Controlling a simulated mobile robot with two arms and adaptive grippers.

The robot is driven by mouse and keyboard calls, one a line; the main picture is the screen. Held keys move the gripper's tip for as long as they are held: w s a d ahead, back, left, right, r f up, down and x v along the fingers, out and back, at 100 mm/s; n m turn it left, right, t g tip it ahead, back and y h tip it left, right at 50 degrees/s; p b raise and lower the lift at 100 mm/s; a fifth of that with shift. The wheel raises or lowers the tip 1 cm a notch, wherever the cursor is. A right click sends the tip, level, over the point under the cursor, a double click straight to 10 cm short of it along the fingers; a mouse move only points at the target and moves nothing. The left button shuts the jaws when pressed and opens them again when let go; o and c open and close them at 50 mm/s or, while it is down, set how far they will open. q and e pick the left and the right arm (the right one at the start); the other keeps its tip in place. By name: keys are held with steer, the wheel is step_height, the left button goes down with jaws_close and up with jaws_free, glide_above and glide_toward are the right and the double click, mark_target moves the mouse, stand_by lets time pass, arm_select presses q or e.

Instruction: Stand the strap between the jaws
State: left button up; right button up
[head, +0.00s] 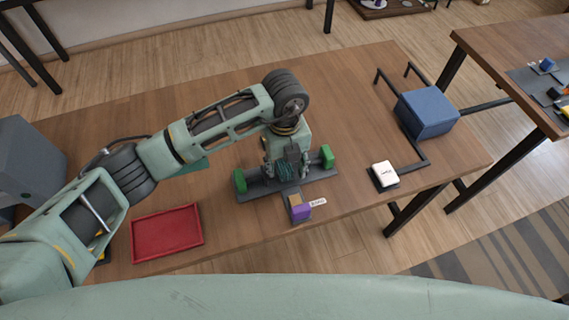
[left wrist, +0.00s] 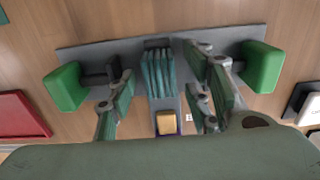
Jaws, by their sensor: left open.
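The teal strap (head: 284,171) appears as a ribbed, folded-looking bundle over the middle of the dark grey clamp base (head: 254,191). In the left wrist view, the strap (left wrist: 158,72) stands between my fingers, with gaps on both sides. The clamp has a green block at its left end (head: 240,181) and one at its right end (head: 327,156). A dark jaw (left wrist: 97,78) shows beside the left green block; the right jaw is largely hidden by my finger. My left gripper (head: 287,173) is open around the strap. My right gripper is not in view.
A purple block with a yellow top (head: 300,211) and a small label sit in front of the clamp. A red tray (head: 166,233) lies to the left. A white-topped item (head: 383,174) and blue box (head: 428,111) stand right. The table's front edge is close.

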mark_target(284, 166)
arm_select(q)
step_height(284, 166, up, 12)
steer(key=b, duration=0.2)
steer(key=shift+f, duration=0.2)
